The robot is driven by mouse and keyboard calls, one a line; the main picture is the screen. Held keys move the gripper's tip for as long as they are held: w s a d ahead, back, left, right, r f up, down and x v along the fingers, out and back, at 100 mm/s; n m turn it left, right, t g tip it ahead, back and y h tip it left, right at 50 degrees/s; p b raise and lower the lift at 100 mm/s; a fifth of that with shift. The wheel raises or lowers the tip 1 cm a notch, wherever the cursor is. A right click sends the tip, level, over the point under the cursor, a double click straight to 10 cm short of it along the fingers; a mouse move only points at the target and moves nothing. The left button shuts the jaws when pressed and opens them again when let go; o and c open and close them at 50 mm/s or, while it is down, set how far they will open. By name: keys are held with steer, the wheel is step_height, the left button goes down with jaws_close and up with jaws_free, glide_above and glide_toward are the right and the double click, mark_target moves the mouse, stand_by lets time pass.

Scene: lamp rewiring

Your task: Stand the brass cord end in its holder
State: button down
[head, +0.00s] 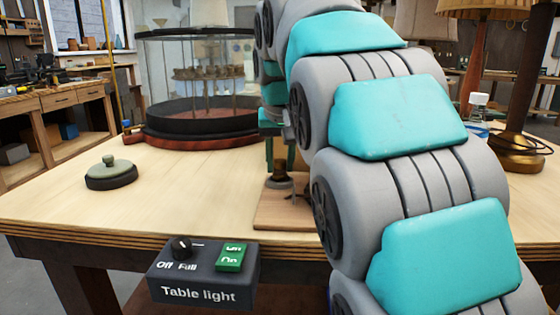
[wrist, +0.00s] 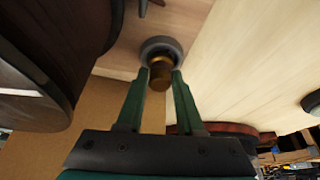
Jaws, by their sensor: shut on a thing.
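The brass cord end (wrist: 160,75) sits between the two green fingertips of my gripper (wrist: 160,80), which is shut on it. A round grey holder (wrist: 150,44) is right at the brass end in the wrist view. The two overlap there, and I cannot tell how far the end is inside the holder. In the head view my gripper (head: 279,158) points down over the holder (head: 279,181) on a small wooden board (head: 283,214). The brass end is mostly hidden in that view.
A glass case with a dark red base (head: 190,136) stands at the back. A dark round puck with a knob (head: 110,176) lies at the left. A table light control box (head: 203,276) is at the front edge. A brass lamp base (head: 518,152) stands at the right. The left tabletop is mostly clear.

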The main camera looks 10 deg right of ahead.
steer(key=shift+f, duration=0.4)
stand_by(0.3)
steer(key=shift+c, duration=2.3)
jaws_free()
steer(key=shift+f, duration=0.1)
steer(key=shift+r+p, duration=0.65)
steer(key=shift+r, duration=2.95)
steer(key=shift+s, duration=0.1)
